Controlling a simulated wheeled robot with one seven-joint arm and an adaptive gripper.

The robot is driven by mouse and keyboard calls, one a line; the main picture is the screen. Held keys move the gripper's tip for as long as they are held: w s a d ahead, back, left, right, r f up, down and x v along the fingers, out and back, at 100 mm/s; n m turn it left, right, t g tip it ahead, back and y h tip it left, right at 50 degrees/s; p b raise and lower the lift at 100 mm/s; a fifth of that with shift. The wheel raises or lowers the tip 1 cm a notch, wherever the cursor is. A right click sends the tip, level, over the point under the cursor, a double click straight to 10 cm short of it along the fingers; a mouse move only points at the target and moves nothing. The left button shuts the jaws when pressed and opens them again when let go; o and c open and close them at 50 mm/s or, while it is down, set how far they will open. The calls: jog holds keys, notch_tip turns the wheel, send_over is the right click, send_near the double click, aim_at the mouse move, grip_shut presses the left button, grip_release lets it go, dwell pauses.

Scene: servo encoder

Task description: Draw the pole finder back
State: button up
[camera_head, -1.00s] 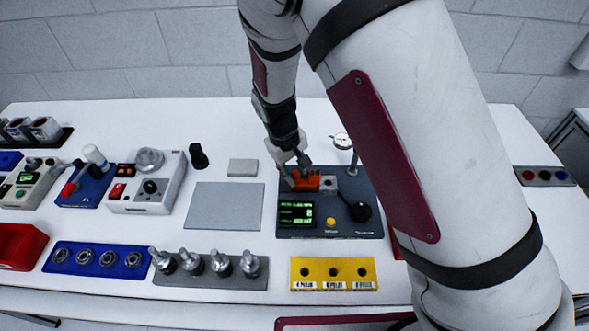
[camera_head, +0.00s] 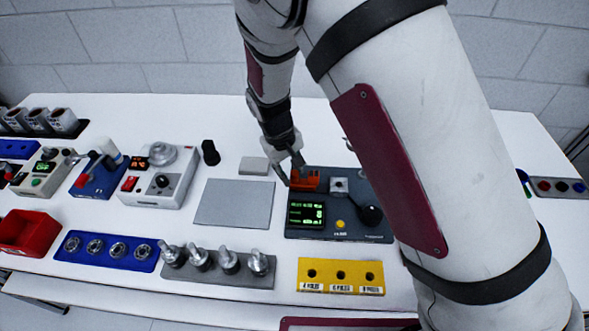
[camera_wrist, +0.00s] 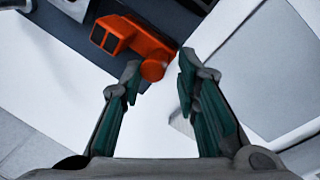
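The orange block, which appears to be the pole finder (camera_head: 304,180), sits at the back left of the dark station (camera_head: 330,231). It stands a little left of a silver square part (camera_head: 339,185). In the wrist view the pole finder (camera_wrist: 135,38) has two dark windows and a round orange knob (camera_wrist: 153,70) toward my gripper. My gripper (camera_head: 291,176) is at the block's left side, tilted down. Its fingers (camera_wrist: 160,68) are apart, with the knob near or between the tips. I cannot tell whether either finger touches it.
The station has a lit green display (camera_head: 306,214), a yellow button (camera_head: 341,224) and a black knob (camera_head: 371,215). A grey pad (camera_head: 235,203) lies left of it, and a yellow holder (camera_head: 341,277) in front. My arm hides the station's right side.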

dwell(0.3)
notch_tip(320, 180, up, 12)
jog(key=s+a, duration=0.1)
jog(key=shift+a, duration=0.4)
jog(key=shift+s+f, duration=0.1)
